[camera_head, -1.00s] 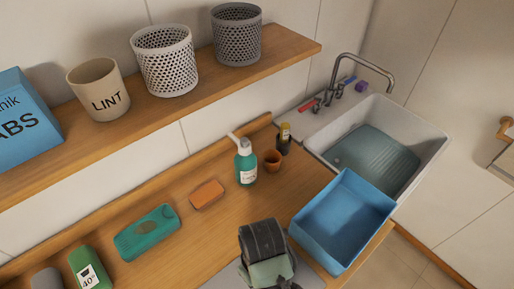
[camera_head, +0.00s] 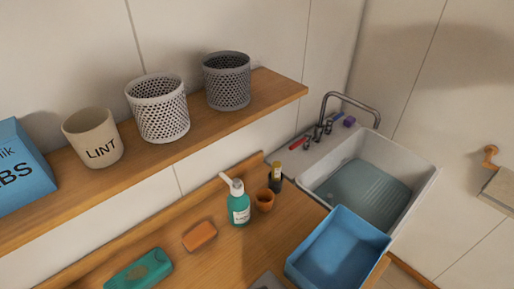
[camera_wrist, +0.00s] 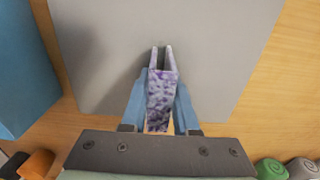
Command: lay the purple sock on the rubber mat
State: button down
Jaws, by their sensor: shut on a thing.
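The purple sock (camera_wrist: 160,98), mottled purple and white, is between the fingers of my gripper (camera_wrist: 161,62) in the wrist view. My gripper is shut on it. The flat grey mat (camera_wrist: 215,45), which looks like the rubber mat, lies on the wooden counter beyond and below the fingers. The sock is over the mat's near part; I cannot tell whether it touches the mat. In the head view only a small grey piece (camera_head: 266,282), perhaps the mat's corner, shows at the bottom edge, and my gripper is out of view.
A blue tray (camera_head: 337,246) stands at the counter's right end, left of the mat in the wrist view (camera_wrist: 25,75). The sink (camera_head: 408,170) lies beyond.

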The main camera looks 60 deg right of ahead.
jog(key=shift+f, duration=0.2)
jog(key=c, duration=0.7)
grip_release()
jog(key=shift+r, duration=0.15)
notch_tip(320, 180, up, 12)
jog(key=shift+r+b, duration=0.1)
jog(key=shift+b, duration=0.3)
